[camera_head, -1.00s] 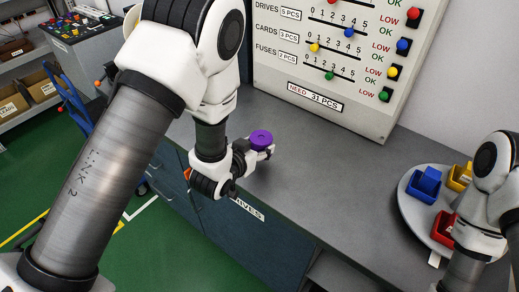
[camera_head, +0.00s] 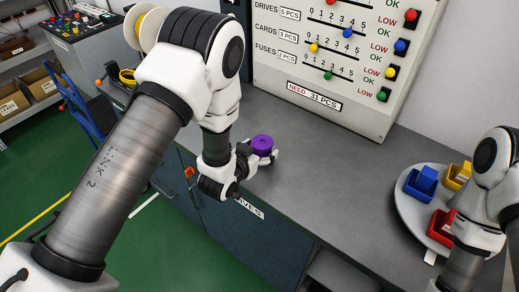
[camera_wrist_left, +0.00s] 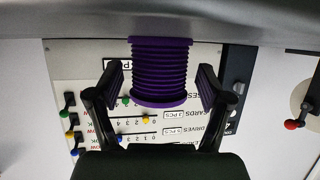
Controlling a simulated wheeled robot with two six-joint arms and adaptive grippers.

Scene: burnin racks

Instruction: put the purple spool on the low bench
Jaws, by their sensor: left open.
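The purple spool (camera_head: 262,142) is upright at the grey bench top (camera_head: 330,190), in front of the board. My left gripper (camera_head: 266,158) is open, low around the spool. In the left wrist view, which looks upside down, the ribbed spool (camera_wrist_left: 160,72) sits between the spread fingers of the left gripper (camera_wrist_left: 163,88), with a visible gap on each side. The spool's end meets the grey surface at the top of that view; I cannot tell whether it rests there. My right arm shows at the right edge, its gripper out of view.
A white board (camera_head: 335,60) with coloured sliders and buttons stands behind the bench. A round grey tray (camera_head: 409,212) at right holds blue, yellow and red bins. A blue cart (camera_head: 75,125) is at far left. The middle of the bench is clear.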

